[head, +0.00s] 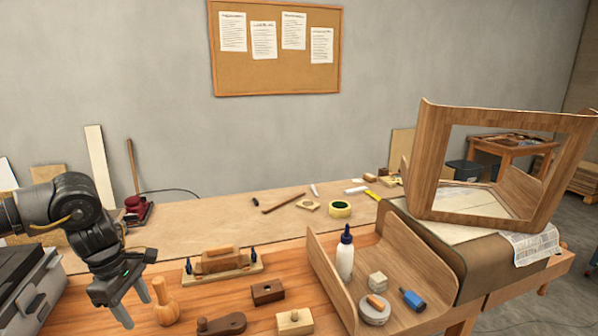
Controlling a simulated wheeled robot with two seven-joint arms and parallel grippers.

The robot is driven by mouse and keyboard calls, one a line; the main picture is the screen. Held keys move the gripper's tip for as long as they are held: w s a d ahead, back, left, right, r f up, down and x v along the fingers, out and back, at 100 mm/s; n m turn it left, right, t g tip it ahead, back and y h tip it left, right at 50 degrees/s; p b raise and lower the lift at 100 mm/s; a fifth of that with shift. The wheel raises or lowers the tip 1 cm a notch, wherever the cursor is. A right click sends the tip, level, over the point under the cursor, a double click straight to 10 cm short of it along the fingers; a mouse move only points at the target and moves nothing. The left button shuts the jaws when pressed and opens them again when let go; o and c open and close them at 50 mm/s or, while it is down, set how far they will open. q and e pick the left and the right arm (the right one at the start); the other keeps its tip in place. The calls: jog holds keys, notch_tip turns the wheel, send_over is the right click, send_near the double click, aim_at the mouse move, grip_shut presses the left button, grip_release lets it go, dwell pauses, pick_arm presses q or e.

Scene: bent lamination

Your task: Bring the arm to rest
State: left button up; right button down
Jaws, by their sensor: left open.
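My left arm comes in from the left, and my left gripper (134,305) hangs with its fingers pointing down over the front left of the workbench (205,290). The fingers stand apart with nothing seen between them. A turned wooden mallet or handle (166,306) stands just right of the fingers; whether they touch it I cannot tell. My right gripper is not in view.
A clamped wooden block (221,262) and small wooden pieces (267,292) lie right of the gripper. A bent wooden tray (425,268) holds a glue bottle (345,258). A bent wood frame (432,165) stands at right. A grey machine (28,285) is at left.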

pick_arm(q)
jog(key=s+d+f+n+t+h, duration=0.15)
jog(key=d+f, duration=0.25)
jog(key=d, duration=0.4)
jog(key=d+f+n+h, duration=0.2)
jog(key=d+f, duration=0.2)
jog(key=d, duration=0.5)
jog(key=d+f+n+t+h, duration=0.1)
jog(key=d+f, duration=0.3)
jog(key=d, duration=0.4)
jog(key=s+d+r+n+t+h, duration=0.2)
jog(key=s+d+n+t+h, duration=0.25)
jog(key=d+n, duration=0.75)
jog(key=s+a+f+n+g+y, duration=0.2)
jog(key=s+a+f+n+y, duration=0.4)
jog(key=s+a+n, duration=0.9)
jog(key=s+a+f+n+g+y, duration=0.2)
jog(key=s+a+f+n+y, duration=0.5)
jog(key=n, duration=1.4)
notch_tip(320, 180, down, 28)
jog(key=s+a+g+h, duration=0.1)
jog(key=s+a+h, duration=0.1)
jog(key=a, duration=0.1)
jog(key=s+a+f+g, duration=0.1)
jog(key=s+a+f, duration=0.1)
jog(key=s+f, duration=1.3)
jog(key=shift+s+a, duration=0.35)
jog(key=shift+s, duration=0.35)
